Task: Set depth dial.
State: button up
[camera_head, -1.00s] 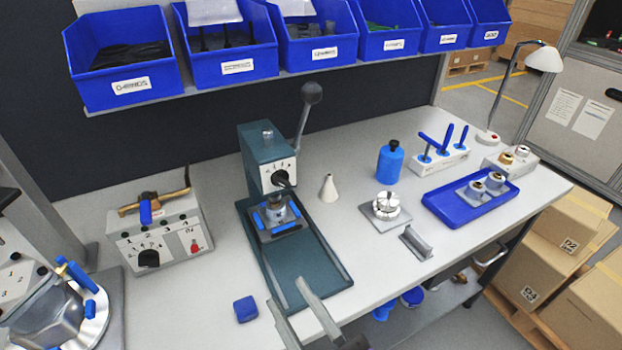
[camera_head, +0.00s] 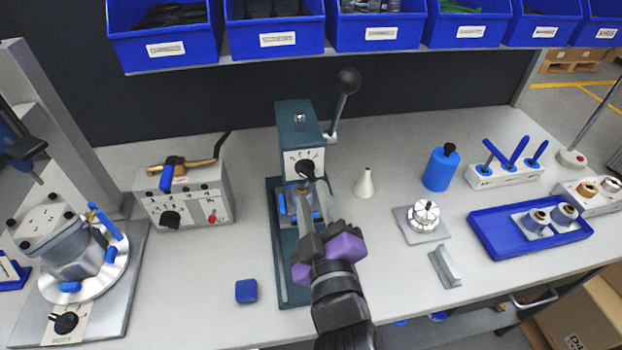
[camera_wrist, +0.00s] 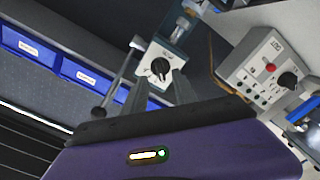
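The dark green arbor press (camera_head: 299,121) stands mid-bench with its lever raised. Its white front plate bears a black dial (camera_head: 305,168) with marks around it, which I take for the depth dial. The dial (camera_wrist: 159,68) also shows in the wrist view, its marks too small to read. My gripper (camera_head: 312,188) reaches up to the press front with its fingers apart. In the wrist view my gripper (camera_wrist: 158,82) has one finger to each side just below the dial, with nothing held. Contact with the dial cannot be told. My fingers partly hide the part under the ram.
A control box (camera_head: 184,196) with another black knob stands left of the press. A clamping fixture (camera_head: 75,250) is at far left. A white cone (camera_head: 364,183), a blue bottle (camera_head: 441,168) and a blue tray (camera_head: 482,237) are to the right. Blue bins hang above.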

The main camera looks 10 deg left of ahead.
aim_at(307, 178)
jog(key=shift+p+x, duration=0.3)
jog(key=shift+x, duration=1.95)
grip_shut()
